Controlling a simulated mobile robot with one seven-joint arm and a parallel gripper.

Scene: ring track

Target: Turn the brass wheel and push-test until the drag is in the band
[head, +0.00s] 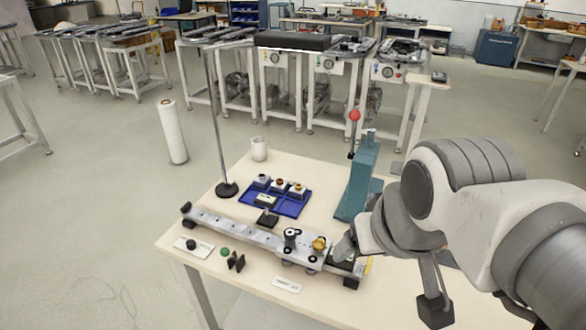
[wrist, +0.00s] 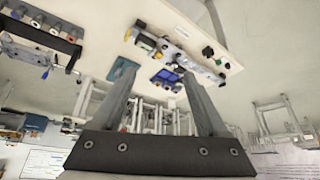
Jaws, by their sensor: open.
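The brass wheel (head: 319,244) sits on a carriage (head: 303,256) near the right end of a long grey rail (head: 232,229) on the cream workbench (head: 178,245). A dark knob (head: 291,234) stands just left of the wheel. In the head view my arm comes in from the right, and I cannot clearly make out the fingertips.
A blue tray (head: 288,208) with several small parts lies behind the rail. A teal press (head: 357,185) with a red-knobbed lever stands behind its right end. A thin upright pole (head: 215,120), a white cup (head: 259,148) and small labels (head: 287,285) are also on the bench.

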